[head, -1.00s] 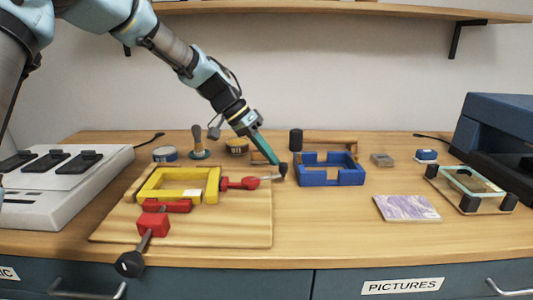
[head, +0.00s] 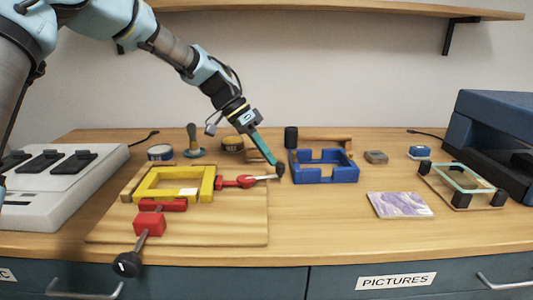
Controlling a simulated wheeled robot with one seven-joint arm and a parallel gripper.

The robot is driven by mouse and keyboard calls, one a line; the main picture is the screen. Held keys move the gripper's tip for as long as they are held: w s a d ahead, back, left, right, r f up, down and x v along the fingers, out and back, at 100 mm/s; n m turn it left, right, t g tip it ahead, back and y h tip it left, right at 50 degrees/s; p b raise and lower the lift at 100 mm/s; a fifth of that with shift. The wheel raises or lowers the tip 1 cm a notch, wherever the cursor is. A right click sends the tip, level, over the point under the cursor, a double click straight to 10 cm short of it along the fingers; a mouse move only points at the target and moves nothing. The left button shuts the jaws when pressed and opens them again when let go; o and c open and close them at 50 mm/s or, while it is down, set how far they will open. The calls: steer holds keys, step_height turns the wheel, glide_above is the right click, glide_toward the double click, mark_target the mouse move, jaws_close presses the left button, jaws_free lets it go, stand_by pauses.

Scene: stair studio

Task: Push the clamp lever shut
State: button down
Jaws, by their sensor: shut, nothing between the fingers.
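A yellow frame (head: 146,190) lies on a wooden board (head: 226,228), with a white piece on its near side. A red clamp (head: 232,182) stands at the frame's right; its lever (head: 264,178) points right and ends in a dark knob (head: 281,171). A second red clamp (head: 150,224) is at the front, its lever reaching down toward the front edge to a black knob (head: 127,264). My gripper (head: 273,161) is shut and empty, slanting down with its tips at the right clamp's knob. Whether they touch it I cannot tell.
A blue frame (head: 324,175) stands just right of my gripper. A white switch box (head: 60,190) is at the left. A marbled tile (head: 400,205) and a glass-topped stand (head: 462,198) are on the right. Small round items stand behind the board. The front right counter is clear.

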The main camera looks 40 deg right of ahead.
steer(key=s+m+y+p, duration=0.2)
steer(key=m, duration=0.1)
steer(key=shift+s+a+r+m+g, duration=0.1)
steer(key=shift+a+m+g, duration=0.2)
steer(key=shift+g, duration=0.1)
steer(key=s+m+y, duration=0.1)
steer(key=a+m+y+p, duration=0.1)
steer(key=m, duration=0.1)
steer(key=shift+s+a+m+y+p, duration=0.1)
steer(key=shift+s+m+y+p, duration=0.2)
steer(key=shift+s, duration=0.05)
steer(key=a+m+y+p, duration=0.1)
steer(key=m, duration=0.1)
steer(key=s+a+m+y, duration=0.1)
steer(key=m, duration=0.1)
steer(key=shift+s+t+y+p, duration=0.2)
steer(key=shift+t+y+p, duration=0.1)
steer(key=shift+t+p, duration=0.1)
steer(key=shift+s+a+m+t+y+p, duration=0.2)
steer(key=shift+a+m+t+y+p, duration=0.4)
steer(key=shift+m, duration=0.9)
steer(key=shift+a, duration=0.3)
steer(key=b+v, duration=0.2)
steer(key=v, duration=0.8)
steer(key=shift+w+d+r, duration=0.15)
steer(key=shift+w+d, duration=0.1)
steer(key=shift+d, duration=0.1)
